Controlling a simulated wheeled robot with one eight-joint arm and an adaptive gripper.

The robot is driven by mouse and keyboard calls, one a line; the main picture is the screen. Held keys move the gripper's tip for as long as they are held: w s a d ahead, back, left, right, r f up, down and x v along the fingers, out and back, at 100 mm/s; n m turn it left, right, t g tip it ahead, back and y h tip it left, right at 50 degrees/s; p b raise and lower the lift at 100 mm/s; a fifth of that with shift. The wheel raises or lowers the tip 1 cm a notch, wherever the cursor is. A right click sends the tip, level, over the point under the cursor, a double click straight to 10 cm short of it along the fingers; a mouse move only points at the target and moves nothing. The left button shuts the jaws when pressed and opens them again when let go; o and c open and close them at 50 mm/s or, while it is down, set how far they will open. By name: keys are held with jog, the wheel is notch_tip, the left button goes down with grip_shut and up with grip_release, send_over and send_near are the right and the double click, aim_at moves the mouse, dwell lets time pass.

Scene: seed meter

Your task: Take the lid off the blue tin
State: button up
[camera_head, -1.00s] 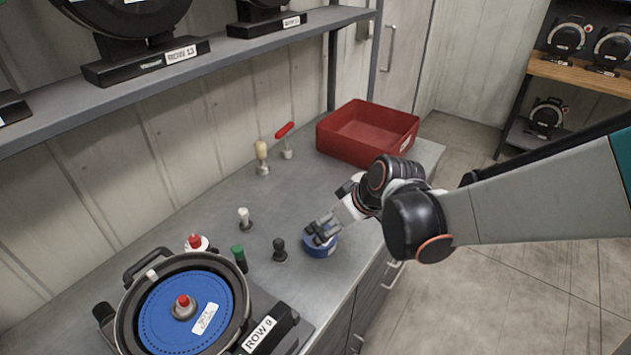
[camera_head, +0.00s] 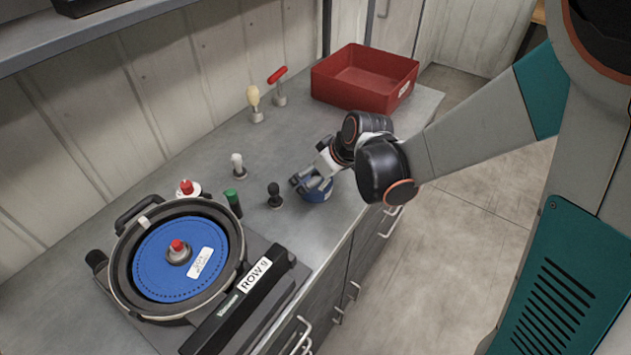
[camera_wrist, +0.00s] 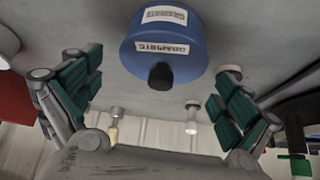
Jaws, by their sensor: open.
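The blue tin (camera_head: 319,194) stands on the grey bench near its front edge, partly hidden by my gripper (camera_head: 309,180) in the head view. In the wrist view the tin (camera_wrist: 185,62) shows upside down at the top middle, with two white labels, at least one reading GRAPHITE. No finger visibly touches the tin in the wrist view.
A black-knobbed tool (camera_head: 274,195) stands close beside the tin. A green-capped item (camera_head: 233,203) and a white-knobbed tool (camera_head: 238,165) stand farther left. A seed meter with a blue disc (camera_head: 155,275) fills the bench's left. A red bin (camera_head: 365,78) is at the back.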

jog(key=c, duration=1)
jog(key=shift+r, duration=0.2)
